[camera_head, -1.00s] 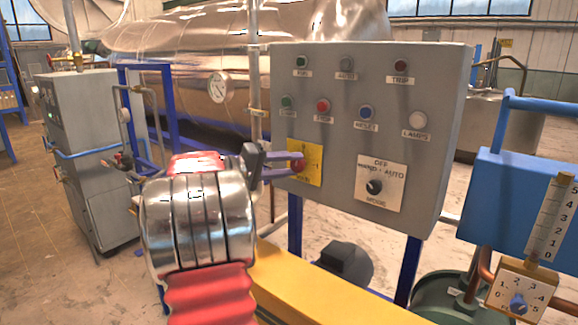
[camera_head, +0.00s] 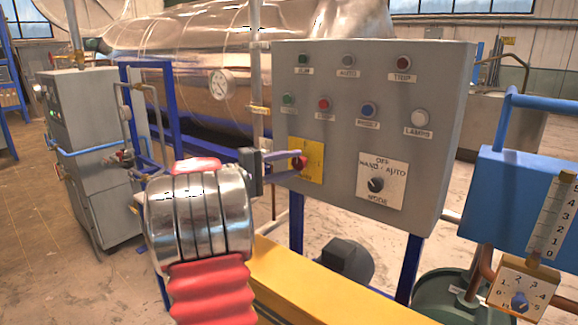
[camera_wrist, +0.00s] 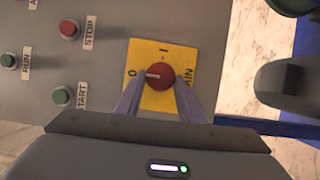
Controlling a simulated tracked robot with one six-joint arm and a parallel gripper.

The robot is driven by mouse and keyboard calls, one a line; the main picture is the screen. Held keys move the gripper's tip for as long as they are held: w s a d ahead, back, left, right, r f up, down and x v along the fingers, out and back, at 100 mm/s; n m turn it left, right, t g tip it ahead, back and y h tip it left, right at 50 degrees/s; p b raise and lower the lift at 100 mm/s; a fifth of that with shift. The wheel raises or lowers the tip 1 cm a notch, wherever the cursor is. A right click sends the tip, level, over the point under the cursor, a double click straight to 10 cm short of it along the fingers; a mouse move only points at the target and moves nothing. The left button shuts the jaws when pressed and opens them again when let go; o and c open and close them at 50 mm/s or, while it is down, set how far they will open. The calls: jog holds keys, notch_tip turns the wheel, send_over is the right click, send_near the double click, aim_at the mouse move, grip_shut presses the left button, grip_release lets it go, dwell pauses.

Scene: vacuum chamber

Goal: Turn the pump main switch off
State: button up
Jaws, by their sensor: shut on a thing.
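The pump main switch (camera_head: 299,163) is a red rotary knob on a yellow plate (camera_head: 311,173) at the lower left of the grey control panel. In the wrist view the red knob (camera_wrist: 160,76) sits mid-plate, with "0" on its left, "1" above it and "MAIN" on its right. Its white mark points left, at the "0". My gripper (camera_head: 298,162) reaches the knob from the left in the head view. In the wrist view my gripper's two fingers (camera_wrist: 160,82) close on the knob from both sides. They partly cover the plate.
The panel (camera_head: 337,130) also carries a mode selector (camera_head: 376,185), a red stop button (camera_head: 324,104), a green start button (camera_head: 288,99) and a blue reset button (camera_head: 368,110). A yellow beam (camera_head: 320,287) runs below. A thin vertical pipe (camera_head: 256,130) stands behind my gripper.

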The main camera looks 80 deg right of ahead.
jog(key=o, duration=0.7)
jog(key=shift+f, duration=0.3)
jog(key=o, duration=0.3)
jog(key=shift+r, duration=0.2)
jog(key=shift+w+a, duration=0.1)
jog(key=v, duration=1.3)
jog(key=shift+w+a, duration=0.2)
jog(key=shift+w, duration=0.05)
